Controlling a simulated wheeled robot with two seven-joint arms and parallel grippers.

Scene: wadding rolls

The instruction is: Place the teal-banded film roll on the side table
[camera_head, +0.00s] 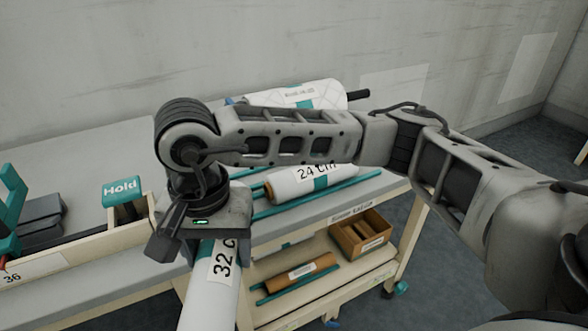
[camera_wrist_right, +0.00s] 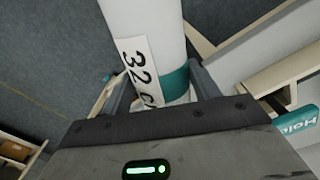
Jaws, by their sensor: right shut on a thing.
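My right gripper (camera_head: 208,238) reaches in from the right and is shut on a white roll marked "32 c…" (camera_head: 208,300). In the right wrist view the fingers (camera_wrist_right: 160,90) sit on either side of this roll (camera_wrist_right: 143,30), by its teal band (camera_wrist_right: 175,84). The roll extends out of frame in both views. A second white roll marked "24 cm" (camera_head: 285,187), also teal-banded, lies on teal rails on the bench. A larger white roll with a teal patch (camera_head: 325,93) lies behind my arm, partly hidden. I cannot tell which surface is the side table. My left gripper is not in view.
The grey bench top (camera_head: 75,155) has bare room at back left. A wooden bin with a teal "Hold" sign (camera_head: 122,190) stands left of my gripper. A lower shelf holds a brown roll (camera_head: 297,279) and a wooden box (camera_head: 361,236). Floor is open at right.

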